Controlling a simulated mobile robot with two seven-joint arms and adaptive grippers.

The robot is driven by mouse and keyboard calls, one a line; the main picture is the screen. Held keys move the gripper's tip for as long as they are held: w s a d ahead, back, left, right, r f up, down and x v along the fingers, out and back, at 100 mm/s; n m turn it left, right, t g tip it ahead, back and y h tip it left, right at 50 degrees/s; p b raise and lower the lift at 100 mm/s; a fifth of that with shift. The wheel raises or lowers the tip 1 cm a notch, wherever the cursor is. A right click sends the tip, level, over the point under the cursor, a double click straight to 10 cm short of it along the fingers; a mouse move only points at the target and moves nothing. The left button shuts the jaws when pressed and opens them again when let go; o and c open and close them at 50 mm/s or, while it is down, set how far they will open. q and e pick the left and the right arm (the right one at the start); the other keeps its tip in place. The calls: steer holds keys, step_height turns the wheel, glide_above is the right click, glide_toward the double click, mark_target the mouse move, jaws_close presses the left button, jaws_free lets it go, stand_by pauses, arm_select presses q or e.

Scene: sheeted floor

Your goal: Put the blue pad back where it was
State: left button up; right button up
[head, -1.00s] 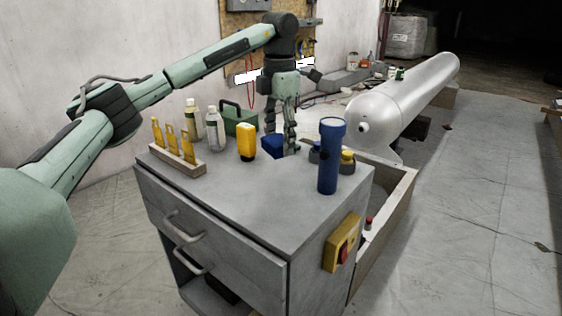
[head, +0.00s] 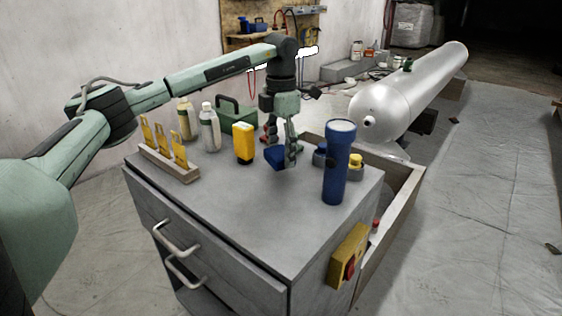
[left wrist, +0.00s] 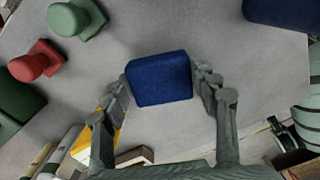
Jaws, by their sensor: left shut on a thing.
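The blue pad (head: 274,156) is a small dark blue block with rounded edges, low over the far part of the grey cabinet top (head: 235,205). My left gripper (head: 284,157) points down and is shut on it. In the left wrist view, the blue pad (left wrist: 160,79) sits between the two fingers of my left gripper (left wrist: 163,84), one at each side. I cannot tell whether the pad touches the cabinet top. My right gripper is not in view.
A blue flashlight (head: 339,165) stands upright at the right. A yellow object (head: 243,143), bottles (head: 210,128), a green box (head: 236,116) and a rack of yellow-handled tools (head: 168,164) stand to the left. Red (left wrist: 33,62) and green (left wrist: 75,19) knobbed pieces lie near the pad. The front top is clear.

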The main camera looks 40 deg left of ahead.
mark_target(281, 151)
arm_select(q)
steer(key=shift+f, duration=1.55)
steer(key=shift+f, duration=0.1)
steer(key=o, duration=1.1)
step_height(281, 151, up, 12)
steer(key=shift+r, duration=0.15)
